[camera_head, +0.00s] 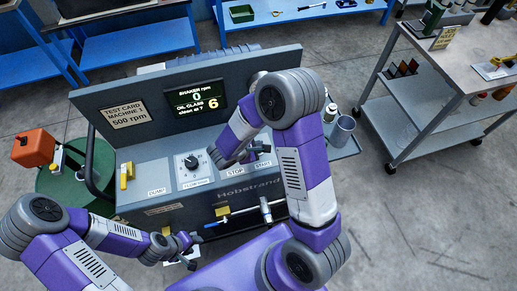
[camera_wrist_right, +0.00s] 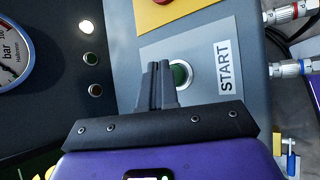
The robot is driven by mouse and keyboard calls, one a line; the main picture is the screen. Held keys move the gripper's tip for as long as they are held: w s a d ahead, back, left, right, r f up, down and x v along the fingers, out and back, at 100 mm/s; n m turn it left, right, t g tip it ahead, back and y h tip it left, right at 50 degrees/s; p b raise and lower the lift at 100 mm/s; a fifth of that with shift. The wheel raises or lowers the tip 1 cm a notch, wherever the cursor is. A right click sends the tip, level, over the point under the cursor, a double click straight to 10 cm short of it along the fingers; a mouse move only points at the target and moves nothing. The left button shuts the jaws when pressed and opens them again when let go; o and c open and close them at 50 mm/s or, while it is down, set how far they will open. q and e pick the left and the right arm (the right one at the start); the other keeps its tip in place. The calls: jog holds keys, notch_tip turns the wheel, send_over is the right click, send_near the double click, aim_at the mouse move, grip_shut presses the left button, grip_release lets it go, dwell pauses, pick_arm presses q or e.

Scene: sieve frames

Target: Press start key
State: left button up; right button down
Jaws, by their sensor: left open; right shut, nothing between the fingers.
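The green start key (camera_wrist_right: 181,74) sits in a pale ring on the grey panel, beside the START label (camera_wrist_right: 225,68) in the right wrist view. My right gripper (camera_wrist_right: 158,72) is shut and empty, its fingertips right beside the key and overlapping its edge in this view. I cannot tell whether they touch it. In the head view the START label (camera_head: 263,164) shows beside the STOP label (camera_head: 235,171), and my right arm hides much of the key area. My left gripper (camera_head: 184,244) is open and low in front of the machine.
A dial (camera_head: 192,164) and a yellow handle (camera_head: 126,174) are left of the keys. A grey cup (camera_head: 342,130) stands at the right. Hose fittings (camera_wrist_right: 292,68) lie beyond the panel edge.

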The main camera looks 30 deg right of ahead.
jog(key=shift+f+b, duration=0.6)
jog(key=shift+b, duration=0.1)
dwell(0.8)
jog(key=shift+r, duration=0.1)
dwell(0.3)
jog(key=shift+r+p, duration=0.45)
jog(key=shift+r, duration=0.35)
jog(key=shift+r+p, duration=1.6)
jog(key=shift+r, duration=0.9)
